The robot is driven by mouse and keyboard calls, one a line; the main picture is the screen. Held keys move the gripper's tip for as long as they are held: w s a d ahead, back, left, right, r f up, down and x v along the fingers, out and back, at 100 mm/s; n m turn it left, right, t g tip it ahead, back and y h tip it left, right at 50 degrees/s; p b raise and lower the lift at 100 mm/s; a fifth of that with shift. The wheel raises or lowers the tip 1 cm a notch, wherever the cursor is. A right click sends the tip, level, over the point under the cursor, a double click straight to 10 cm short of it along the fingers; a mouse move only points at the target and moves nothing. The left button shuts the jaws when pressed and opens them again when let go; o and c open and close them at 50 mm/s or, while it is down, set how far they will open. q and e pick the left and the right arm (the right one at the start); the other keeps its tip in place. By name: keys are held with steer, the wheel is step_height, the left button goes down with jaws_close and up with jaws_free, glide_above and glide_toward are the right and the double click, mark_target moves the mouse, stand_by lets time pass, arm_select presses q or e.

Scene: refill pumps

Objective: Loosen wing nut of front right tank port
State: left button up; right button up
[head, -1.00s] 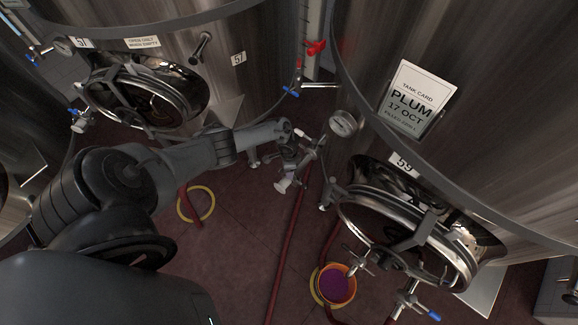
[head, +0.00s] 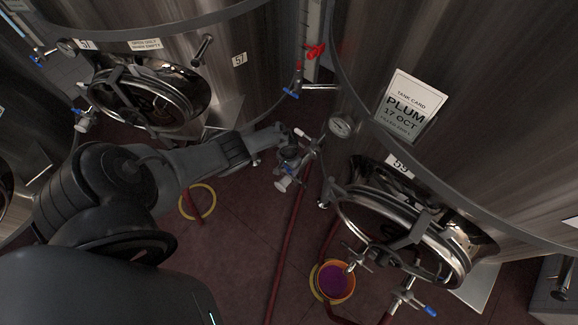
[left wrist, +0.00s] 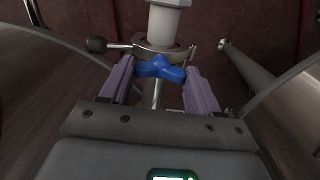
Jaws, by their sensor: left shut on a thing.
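The blue wing nut (left wrist: 158,69) shows in the left wrist view, below a clamp ring (left wrist: 162,50) on a pale metal pipe fitting. My left gripper (left wrist: 160,82) has one purple-grey finger on each side of the wing nut and is shut on it. In the head view my left gripper (head: 292,158) is at the port fitting on the left side of the right tank (head: 470,70), which bears the PLUM card and number 59. The gripper and arm largely hide the wing nut there. My right gripper is not in view.
A dark-knobbed lever (left wrist: 97,45) juts left of the clamp. A gauge (head: 342,126) and a manway door (head: 400,225) are on the right tank. An orange bucket (head: 347,294) stands on the floor. Red hoses (head: 284,250) cross the floor. Another tank (head: 180,40) stands at left.

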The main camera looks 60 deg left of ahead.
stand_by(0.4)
arm_select(q)
steer(key=o, duration=1.1)
steer(key=shift+c, duration=0.2)
steer(key=shift+r, duration=0.1)
step_height(320, 180, up, 8)
steer(key=p, duration=0.6)
steer(key=shift+r, duration=1.35)
